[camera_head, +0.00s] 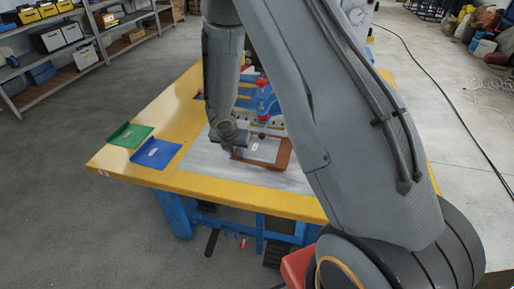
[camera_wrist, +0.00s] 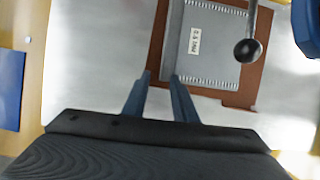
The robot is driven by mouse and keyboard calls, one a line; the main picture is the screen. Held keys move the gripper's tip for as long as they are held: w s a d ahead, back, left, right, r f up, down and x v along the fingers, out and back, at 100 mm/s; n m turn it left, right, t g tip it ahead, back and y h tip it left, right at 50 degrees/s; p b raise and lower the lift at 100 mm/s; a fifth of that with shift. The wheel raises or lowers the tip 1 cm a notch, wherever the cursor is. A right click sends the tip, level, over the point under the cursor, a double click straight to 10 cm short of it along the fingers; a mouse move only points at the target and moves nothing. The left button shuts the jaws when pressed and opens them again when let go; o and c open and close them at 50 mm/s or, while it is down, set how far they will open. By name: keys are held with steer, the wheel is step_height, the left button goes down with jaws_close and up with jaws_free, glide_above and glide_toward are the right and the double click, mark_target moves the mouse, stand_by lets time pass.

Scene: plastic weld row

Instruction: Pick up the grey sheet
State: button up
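The grey sheet (camera_wrist: 215,42) has a white label and rows of small marks along two edges. It lies flat on a brown board (camera_wrist: 236,98), and it also shows in the head view (camera_head: 265,151) on the table. My gripper (camera_wrist: 161,76) has its two blue-grey fingers apart with a visible gap between them. The fingertips are by the sheet's near left corner, over the left edge of the board; I cannot tell whether they touch.
A black ball knob (camera_wrist: 247,50) on a rod hangs over the sheet's right side. Behind the sheet stands a blue and red device (camera_head: 263,88). A green tray (camera_head: 130,135) and a blue tray (camera_head: 156,153) lie at the table's left. The yellow-edged table (camera_head: 250,198) has bare grey surface between.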

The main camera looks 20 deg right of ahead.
steer(key=shift+f, duration=0.15)
jaws_close()
